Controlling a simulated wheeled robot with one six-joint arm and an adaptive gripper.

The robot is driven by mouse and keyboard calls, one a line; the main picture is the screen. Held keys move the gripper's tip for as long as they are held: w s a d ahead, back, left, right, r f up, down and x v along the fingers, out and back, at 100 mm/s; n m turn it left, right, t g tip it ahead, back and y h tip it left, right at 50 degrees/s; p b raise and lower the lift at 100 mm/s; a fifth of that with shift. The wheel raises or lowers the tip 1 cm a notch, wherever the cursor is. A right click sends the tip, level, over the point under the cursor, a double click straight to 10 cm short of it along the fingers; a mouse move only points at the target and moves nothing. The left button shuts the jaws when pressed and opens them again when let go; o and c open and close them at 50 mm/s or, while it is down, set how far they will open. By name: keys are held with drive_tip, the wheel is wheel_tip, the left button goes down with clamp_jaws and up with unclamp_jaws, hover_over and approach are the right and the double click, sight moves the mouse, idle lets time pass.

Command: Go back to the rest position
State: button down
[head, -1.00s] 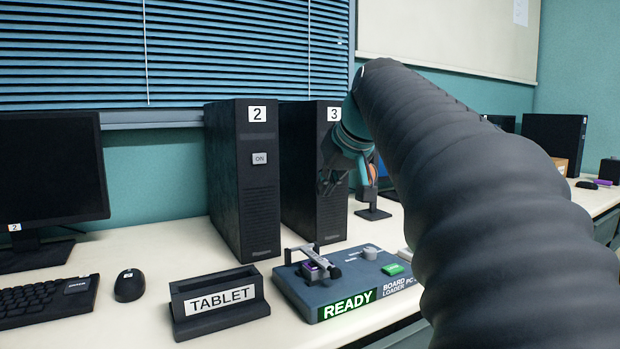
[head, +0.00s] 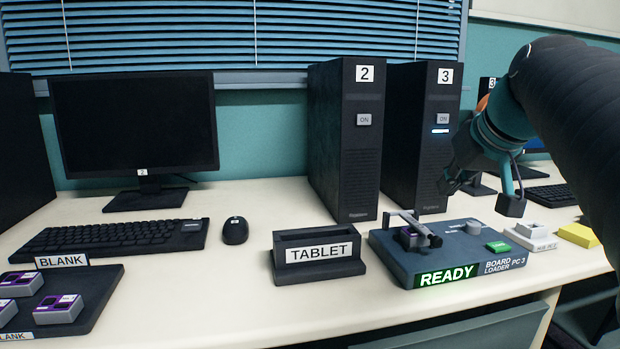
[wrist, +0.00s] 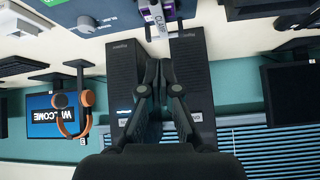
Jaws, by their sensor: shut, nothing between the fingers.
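My gripper (head: 450,186) hangs in the head view in front of the tower marked 3, above the board loader, touching nothing that I can see. In the wrist view its fingers (wrist: 160,68) are together with nothing between them. The board loader (head: 388,262) shows a green READY sign and a green button. A purple-and-grey board block (head: 410,238) sits in it under a grey clamp arm. My dark ribbed arm crosses the right side of the head view.
Towers 2 (head: 345,140) and 3 (head: 410,130) stand behind the loader. A TABLET holder (head: 290,272) is left of it. Farther left are a mouse (head: 235,230), keyboard (head: 110,236), monitor (head: 135,120) and BLANK tray (head: 95,310). A yellow block (head: 578,235) lies right.

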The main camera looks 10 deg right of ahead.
drive_tip(key=s+a+f+g+p, duration=0.1)
drive_tip(key=s+a+f, duration=0.3)
drive_tip(key=f, duration=0.3)
drive_tip(key=s+a+f+g+p, duration=0.1)
drive_tip(key=s+a+f+p, duration=0.1)
drive_tip(key=s+a+f, duration=0.2)
drive_tip(key=s+a+f+g+p, duration=0.1)
drive_tip(key=s+a+f+p, duration=0.1)
drive_tip(key=s+a+f, duration=0.2)
drive_tip(key=s+f, duration=0.3)
drive_tip(key=f, duration=0.4)
drive_tip(key=shift+s+a+f+n, duration=0.3)
drive_tip(key=shift+s+n, duration=0.1)
